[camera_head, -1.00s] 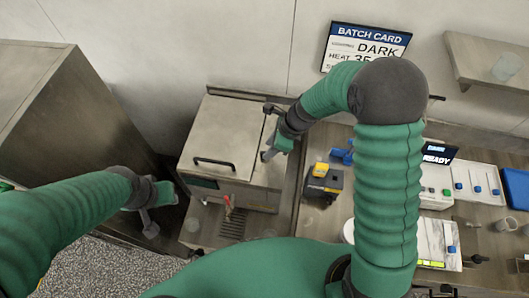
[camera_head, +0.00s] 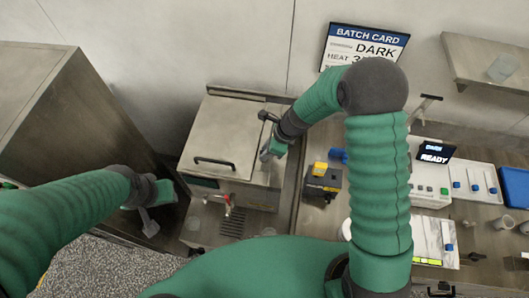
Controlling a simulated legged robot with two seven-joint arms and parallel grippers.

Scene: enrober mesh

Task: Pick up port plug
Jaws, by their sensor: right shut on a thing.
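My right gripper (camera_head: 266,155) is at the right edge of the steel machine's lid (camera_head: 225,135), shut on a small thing. I take this to be the port plug, but its shape is mostly hidden by the fingers and wrist. My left gripper (camera_head: 150,222) hangs at the left, beside the machine's front left corner and apart from it. Its fingers are too small and dark to tell whether they are open.
A black and yellow device (camera_head: 322,181) stands just right of the machine, with a blue item (camera_head: 338,155) behind it. A white panel with a READY display (camera_head: 433,154) is farther right. A steel cabinet (camera_head: 75,120) stands at the left. A red-handled tap (camera_head: 228,204) is at the machine's front.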

